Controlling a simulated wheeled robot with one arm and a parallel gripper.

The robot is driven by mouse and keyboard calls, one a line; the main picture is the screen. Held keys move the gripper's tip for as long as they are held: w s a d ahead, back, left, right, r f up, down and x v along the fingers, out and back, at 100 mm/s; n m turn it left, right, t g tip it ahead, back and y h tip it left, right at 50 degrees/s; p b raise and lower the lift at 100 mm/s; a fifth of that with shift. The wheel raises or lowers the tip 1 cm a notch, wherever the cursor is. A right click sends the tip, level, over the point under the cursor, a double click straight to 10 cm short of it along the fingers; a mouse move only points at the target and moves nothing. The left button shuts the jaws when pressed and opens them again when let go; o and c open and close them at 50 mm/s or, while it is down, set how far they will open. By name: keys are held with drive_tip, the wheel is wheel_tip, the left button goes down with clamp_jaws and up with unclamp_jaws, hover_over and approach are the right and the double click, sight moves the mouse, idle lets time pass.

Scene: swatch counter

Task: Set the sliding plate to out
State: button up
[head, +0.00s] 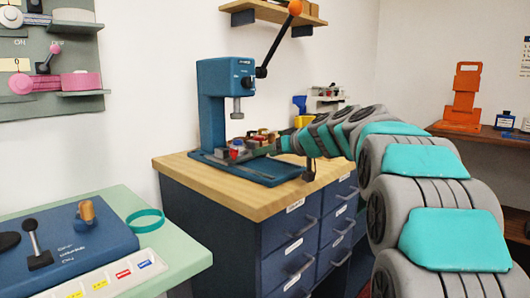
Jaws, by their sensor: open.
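A blue press (212,105) stands on the wooden top of a blue drawer cabinet, with an orange-knobbed lever (280,40) raised to the upper right. Low on its base, under the ram, is a small grey plate-like part (217,154) with a red piece (233,153) by it; I take this as the sliding plate, but its setting is too small to read. My arm reaches in from the right, and my gripper (258,147) is open, low over the press base beside these parts. Whether it touches them I cannot tell; the gripper partly hides them.
The wooden counter (185,176) is bare at its front left. A mint table (180,262) with a blue switch box (95,245) and green ring (146,219) is at left. A wall panel (50,60) hangs upper left. An orange stand (465,95) is at right.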

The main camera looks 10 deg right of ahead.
drive_tip(key=shift+w+a+f, duration=0.2)
drive_tip(key=shift+w+a, duration=0.15)
drive_tip(key=shift+w, duration=0.25)
clamp_jaws()
idle(1.1)
